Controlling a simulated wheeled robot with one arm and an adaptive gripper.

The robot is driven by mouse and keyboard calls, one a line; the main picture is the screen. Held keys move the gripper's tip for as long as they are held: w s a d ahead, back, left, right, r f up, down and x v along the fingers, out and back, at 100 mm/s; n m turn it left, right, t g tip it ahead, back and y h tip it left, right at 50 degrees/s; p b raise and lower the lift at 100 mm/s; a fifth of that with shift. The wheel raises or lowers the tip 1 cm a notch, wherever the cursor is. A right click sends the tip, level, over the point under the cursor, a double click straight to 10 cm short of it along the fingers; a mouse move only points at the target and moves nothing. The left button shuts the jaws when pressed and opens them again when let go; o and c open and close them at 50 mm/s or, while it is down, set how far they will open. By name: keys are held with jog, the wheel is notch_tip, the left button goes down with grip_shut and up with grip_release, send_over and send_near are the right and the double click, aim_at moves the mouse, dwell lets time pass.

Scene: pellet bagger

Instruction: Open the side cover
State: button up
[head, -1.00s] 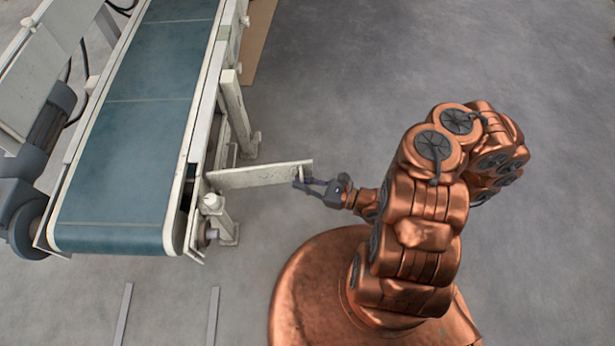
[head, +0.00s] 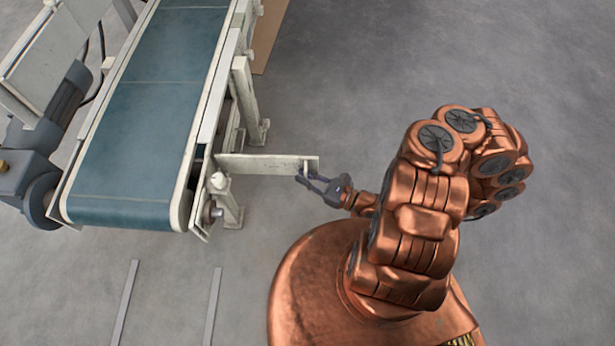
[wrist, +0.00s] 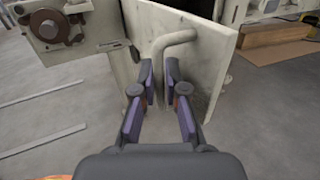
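The side cover (head: 265,164) is a flat off-white panel. It stands swung out from the right side of the conveyor near its front end, roughly square to the frame. My gripper (head: 302,178) is at the cover's outer end. In the wrist view, a bent tubular handle (wrist: 175,38) sticks out from the cover (wrist: 205,60). My two fingers (wrist: 160,82) are on either side of the handle's lower part, closed in around it. The handle's lower end is partly hidden between the fingers.
The conveyor (head: 150,100) with a blue-green belt is at left, with a motor (head: 35,150) beside it. A white leg post (head: 228,200) stands near the cover's inner end. Two flat strips (head: 125,300) lie on the floor. Open floor lies to the right.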

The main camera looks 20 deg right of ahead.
jog(key=o, duration=0.4)
jog(key=shift+v, duration=6)
